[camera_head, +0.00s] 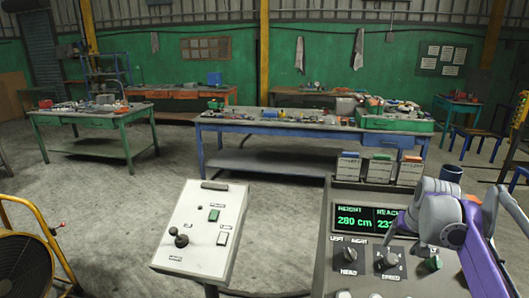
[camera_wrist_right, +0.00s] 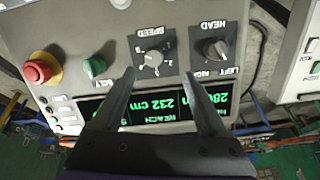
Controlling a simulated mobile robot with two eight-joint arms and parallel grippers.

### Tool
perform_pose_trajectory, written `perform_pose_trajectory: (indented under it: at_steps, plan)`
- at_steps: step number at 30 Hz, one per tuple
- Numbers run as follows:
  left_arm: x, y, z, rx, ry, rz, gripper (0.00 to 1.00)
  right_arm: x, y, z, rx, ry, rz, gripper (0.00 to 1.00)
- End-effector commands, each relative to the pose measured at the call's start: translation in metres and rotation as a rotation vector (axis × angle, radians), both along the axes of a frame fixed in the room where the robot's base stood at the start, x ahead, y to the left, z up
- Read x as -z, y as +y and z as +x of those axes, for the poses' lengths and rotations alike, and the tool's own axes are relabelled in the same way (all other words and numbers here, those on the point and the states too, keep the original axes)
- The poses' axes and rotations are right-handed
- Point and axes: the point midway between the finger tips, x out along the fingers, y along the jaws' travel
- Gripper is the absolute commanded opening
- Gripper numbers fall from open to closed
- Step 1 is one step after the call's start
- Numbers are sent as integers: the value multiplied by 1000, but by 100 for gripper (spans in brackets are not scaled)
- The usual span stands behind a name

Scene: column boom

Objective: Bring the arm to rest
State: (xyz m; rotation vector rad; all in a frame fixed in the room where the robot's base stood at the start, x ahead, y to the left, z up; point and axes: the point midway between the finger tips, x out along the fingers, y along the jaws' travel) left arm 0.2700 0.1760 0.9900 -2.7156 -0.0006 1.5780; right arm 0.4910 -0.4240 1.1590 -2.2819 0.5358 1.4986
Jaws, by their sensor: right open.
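My right arm comes in from the right in the head view, grey and purple. Its gripper (camera_head: 422,228) is over the right side of the grey control panel (camera_head: 338,212). In the wrist view the right gripper (camera_wrist_right: 160,76) is open and empty, its two fingers apart. The SPEED knob (camera_wrist_right: 151,58) shows just beyond and between the tips; contact cannot be judged. The HEAD knob (camera_wrist_right: 210,48) is beside it. The green display (camera_head: 368,219) reads height 280 cm; the wrist view shows reach 232 cm. My arm partly covers the display. My left gripper is not in view.
A red stop button (camera_wrist_right: 40,68) and a green button (camera_wrist_right: 95,66) are on the panel. A white joystick box (camera_head: 203,228) stands left of it. Workbenches (camera_head: 250,127) lie beyond open floor.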

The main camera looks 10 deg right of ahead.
Motion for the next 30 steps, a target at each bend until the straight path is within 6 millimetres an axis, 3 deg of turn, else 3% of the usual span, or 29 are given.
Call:
perform_pose_trajectory:
  at_steps: [5,8,12,15,18,22,30]
  plan:
    - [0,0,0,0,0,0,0,19,78,-35,-119,-16,-27,76]
    - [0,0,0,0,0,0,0,40,125,-68,-200,-29,-47,76]
    - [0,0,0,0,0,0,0,78,180,-120,-315,-53,-75,76]
    - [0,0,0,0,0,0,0,108,209,-158,-389,-71,-92,76]
    - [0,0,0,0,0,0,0,136,229,-188,-449,-89,-104,76]
    - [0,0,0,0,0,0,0,160,243,-213,-497,-101,-115,76]
    - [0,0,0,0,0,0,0,169,247,-222,-514,-107,-120,76]
